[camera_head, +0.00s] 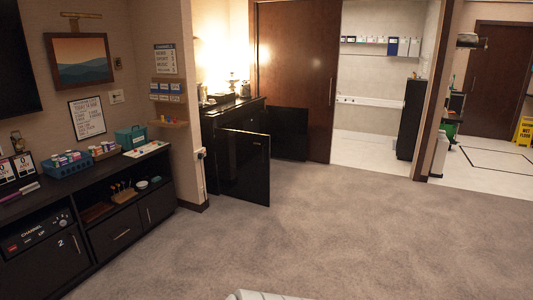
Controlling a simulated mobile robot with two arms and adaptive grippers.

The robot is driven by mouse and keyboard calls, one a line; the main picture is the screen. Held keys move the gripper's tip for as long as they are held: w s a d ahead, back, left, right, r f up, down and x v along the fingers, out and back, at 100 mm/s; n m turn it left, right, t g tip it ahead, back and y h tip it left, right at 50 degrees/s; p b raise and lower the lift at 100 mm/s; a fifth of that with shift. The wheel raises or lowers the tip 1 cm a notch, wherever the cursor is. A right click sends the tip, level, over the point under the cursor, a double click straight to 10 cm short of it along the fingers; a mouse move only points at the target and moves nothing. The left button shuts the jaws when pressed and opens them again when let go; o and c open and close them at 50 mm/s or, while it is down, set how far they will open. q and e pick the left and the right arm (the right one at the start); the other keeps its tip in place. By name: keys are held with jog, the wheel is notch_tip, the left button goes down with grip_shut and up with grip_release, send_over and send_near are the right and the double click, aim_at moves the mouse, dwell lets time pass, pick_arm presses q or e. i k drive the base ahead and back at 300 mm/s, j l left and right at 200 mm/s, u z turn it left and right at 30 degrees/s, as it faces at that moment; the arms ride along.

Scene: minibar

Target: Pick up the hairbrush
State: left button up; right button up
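I cannot make out a hairbrush for certain. A pink, elongated item (27,189) lies at the left end of the dark sideboard (110,168), too small to identify. Several thin upright items (121,187) stand in the sideboard's open shelf, also too small to tell. Neither of my grippers is in view.
A blue basket (68,168) of small containers and a teal box (131,136) stand on the sideboard. A black minibar cabinet (210,125) has its door (243,165) swung open into the room. The carpet (330,225) is clear. A yellow wet-floor sign (523,131) stands far right.

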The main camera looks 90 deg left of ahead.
aim_at(29, 188)
jog(key=u, duration=4.4)
jog(key=i+j+u, duration=0.2)
jog(key=i, duration=0.2)
jog(key=i+u, duration=0.25)
jog(key=i, duration=0.15)
jog(key=i+u, duration=0.2)
jog(key=i, duration=1.6)
